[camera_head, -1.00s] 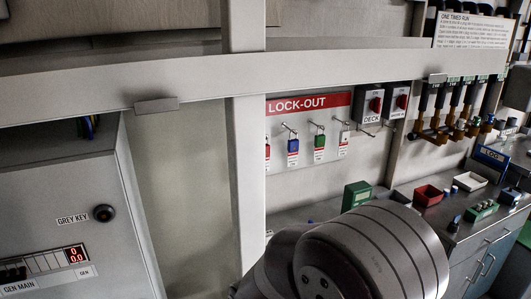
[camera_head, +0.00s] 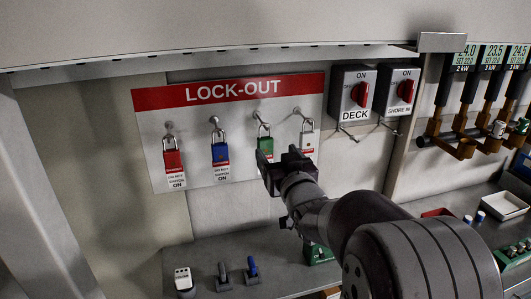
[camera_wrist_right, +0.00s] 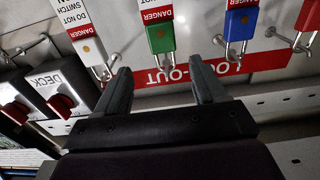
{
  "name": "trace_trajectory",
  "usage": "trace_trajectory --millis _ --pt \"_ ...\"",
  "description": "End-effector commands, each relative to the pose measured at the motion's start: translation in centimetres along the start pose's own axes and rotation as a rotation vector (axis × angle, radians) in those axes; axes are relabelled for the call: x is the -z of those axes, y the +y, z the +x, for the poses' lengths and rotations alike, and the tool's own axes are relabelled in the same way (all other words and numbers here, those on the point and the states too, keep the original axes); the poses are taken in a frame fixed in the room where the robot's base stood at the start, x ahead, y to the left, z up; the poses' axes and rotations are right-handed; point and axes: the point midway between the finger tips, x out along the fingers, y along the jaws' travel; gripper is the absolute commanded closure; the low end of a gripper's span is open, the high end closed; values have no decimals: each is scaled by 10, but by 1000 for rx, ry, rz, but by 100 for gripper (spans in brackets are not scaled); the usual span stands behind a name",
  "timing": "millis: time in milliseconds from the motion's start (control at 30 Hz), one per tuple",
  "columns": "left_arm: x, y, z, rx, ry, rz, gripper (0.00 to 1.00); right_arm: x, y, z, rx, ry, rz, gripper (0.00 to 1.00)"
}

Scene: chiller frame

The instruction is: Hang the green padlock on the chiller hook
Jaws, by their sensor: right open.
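The green padlock (camera_head: 265,146) hangs by its shackle from a peg on the LOCK-OUT board (camera_head: 243,88), partly hidden by my right gripper. My right gripper (camera_head: 282,166) is just in front of and below it. In the right wrist view, which is upside down, the green padlock (camera_wrist_right: 160,37) lies between the lines of the two open fingers (camera_wrist_right: 161,72), ahead of the tips. No padlock is between the fingers. I cannot identify a chiller hook; wire hooks (camera_head: 348,131) show under the DECK and SHORE IN switches. My left gripper is not in view.
A red padlock (camera_head: 172,160) and blue padlock (camera_head: 220,153) hang left of the green one, a white padlock (camera_head: 308,140) close on its right. A grey counter (camera_head: 205,252) lies below with small items. Copper valves (camera_head: 462,145) are at the right.

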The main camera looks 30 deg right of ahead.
Motion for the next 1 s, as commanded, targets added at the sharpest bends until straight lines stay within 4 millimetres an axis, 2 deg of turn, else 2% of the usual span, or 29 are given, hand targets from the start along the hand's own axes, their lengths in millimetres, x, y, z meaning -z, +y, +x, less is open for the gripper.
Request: trace_trajectory --millis 100,267,500,767,933,967,1000 --pt "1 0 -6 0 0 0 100 2 -1 22 2 -4 1 30" --pt "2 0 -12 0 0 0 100 0 -2 41 1 -6 1 30" --pt "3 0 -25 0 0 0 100 -3 -5 81 0 -5 1 30" --pt "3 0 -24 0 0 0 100 -5 -5 86 0 -4 0 30" --pt "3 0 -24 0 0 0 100 -5 -5 86 0 -4 0 85" --pt "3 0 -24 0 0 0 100 -5 -5 86 0 -4 0 92" --pt "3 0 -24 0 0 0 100 -4 -5 86 0 -3 0 92"
